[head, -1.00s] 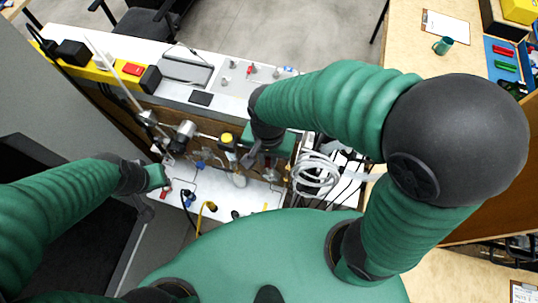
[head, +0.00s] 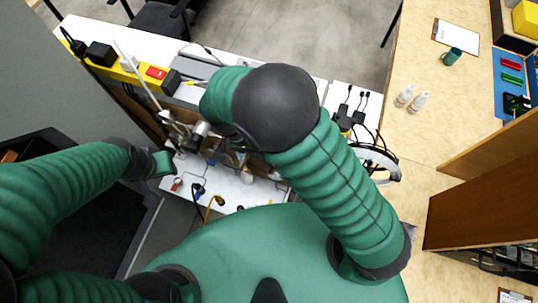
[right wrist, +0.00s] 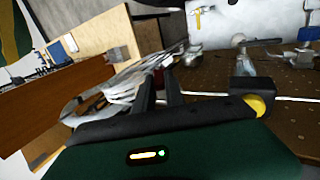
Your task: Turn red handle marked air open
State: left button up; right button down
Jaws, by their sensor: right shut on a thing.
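In the right wrist view my right gripper (right wrist: 159,88) has its two dark fingers close together on a small dark red piece (right wrist: 158,80), which looks like the red handle. The fingers cover most of it, and the marking "air" cannot be read. In the head view my right arm's dark elbow covers the right gripper's fingertips and the handle. My left gripper (head: 165,162) is at the left edge of the white panel (head: 232,190), above a small red part (head: 177,184). Its fingers are too small to judge.
Pipes and fittings (head: 200,132) stand close around the right gripper. A looped hose bundle (right wrist: 105,98) lies beside it in the wrist view. A yellow strip with a red switch (head: 155,72) runs along the bench. Two small bottles (head: 411,99) stand on the wooden table at right.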

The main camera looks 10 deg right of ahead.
jog(key=c, duration=1.5)
grip_release()
pick_arm(q)
jog(key=shift+a, duration=0.25)
pick_arm(e)
jog(key=shift+o, duration=0.5)
jog(key=shift+a, duration=0.2)
pick_arm(q)
jog(key=shift+a, duration=0.1)
pick_arm(e)
jog(key=shift+a, duration=0.15)
